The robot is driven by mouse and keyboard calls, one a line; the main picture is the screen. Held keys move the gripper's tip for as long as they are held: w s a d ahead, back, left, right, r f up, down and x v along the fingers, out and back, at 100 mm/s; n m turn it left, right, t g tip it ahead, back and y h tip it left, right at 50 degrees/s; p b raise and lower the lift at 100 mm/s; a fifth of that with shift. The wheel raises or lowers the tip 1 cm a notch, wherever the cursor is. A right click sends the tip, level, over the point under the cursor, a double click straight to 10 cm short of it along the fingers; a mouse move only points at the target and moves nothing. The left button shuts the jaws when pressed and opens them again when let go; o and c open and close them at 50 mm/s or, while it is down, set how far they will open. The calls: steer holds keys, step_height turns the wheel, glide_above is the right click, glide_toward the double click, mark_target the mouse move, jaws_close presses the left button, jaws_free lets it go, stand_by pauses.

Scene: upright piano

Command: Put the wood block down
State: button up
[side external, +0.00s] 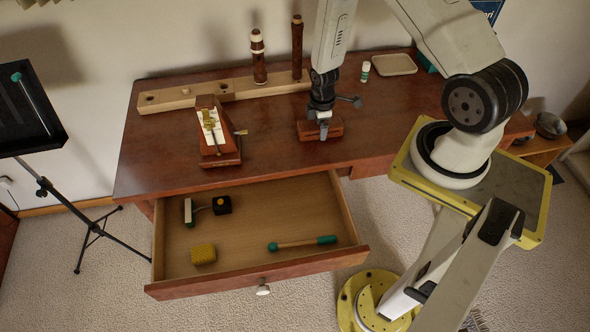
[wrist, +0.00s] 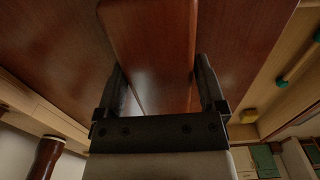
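The wood block (side external: 335,130) is a reddish-brown piece at the middle of the desk, near its front edge. My gripper (side external: 322,130) points down over it, with a finger in front of the block in the side view. In the wrist view the block (wrist: 155,40) lies between my fingers (wrist: 160,70), its sides meeting both fingertips, so the gripper looks shut on it. The block is on or just above the desk top (side external: 400,110); I cannot tell if it touches. Its far side is hidden by the gripper.
A small tray (side external: 394,64) and a white tube (side external: 365,71) are at the back right. The open drawer (side external: 255,205) below holds a mallet (side external: 300,243) and a yellow sponge-like block (side external: 203,254).

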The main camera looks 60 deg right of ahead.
steer(key=shift+r, duration=0.15)
steer(key=shift+r, duration=6)
steer(key=s+a+r+m+t, duration=0.1)
steer(key=a+r+m, duration=0.2)
steer(key=a+r, duration=0.1)
steer(key=s+a+r+m, duration=0.2)
steer(key=a+r+m, duration=0.1)
steer(key=a+r, duration=0.1)
steer(key=s+a+r+m+t, duration=0.1)
steer(key=a+r+m, duration=0.2)
steer(key=a, duration=0.3)
steer(key=shift+s+r+t, duration=0.3)
steer(key=shift+r, duration=0.5)
